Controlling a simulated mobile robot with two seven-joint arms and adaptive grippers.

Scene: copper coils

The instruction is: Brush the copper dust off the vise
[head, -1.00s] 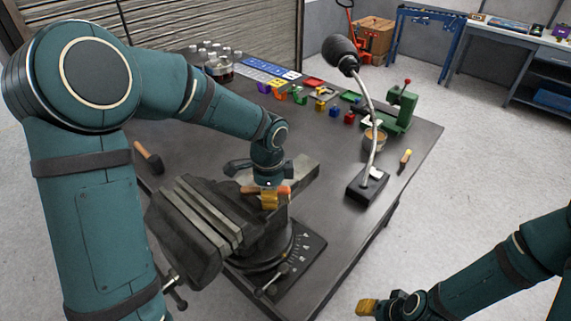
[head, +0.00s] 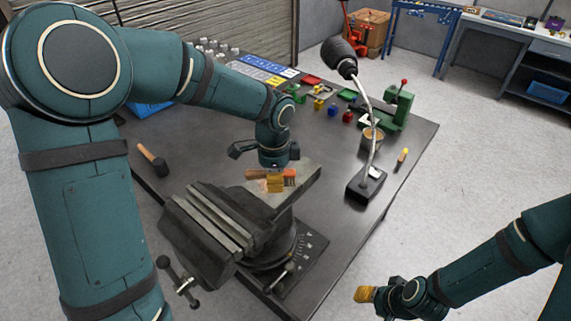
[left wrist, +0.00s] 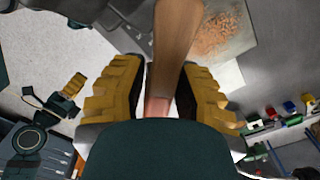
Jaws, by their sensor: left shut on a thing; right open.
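The dark grey vise (head: 215,235) stands on the near part of the metal table, its flat rear plate (head: 305,178) behind the jaws. Copper-coloured dust (left wrist: 212,35) lies on this plate in the left wrist view. My left gripper (head: 274,184), with yellow fingers, is shut on a brush with a wooden handle (left wrist: 176,35) and orange-red bristles (head: 290,176). It is over the plate, behind the jaws; I cannot tell whether the bristles touch it. My right gripper (head: 366,294) is open and empty, off the table at the lower right.
A hammer (head: 153,160) lies left of the vise. Small coloured blocks (head: 332,109) lie further back.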

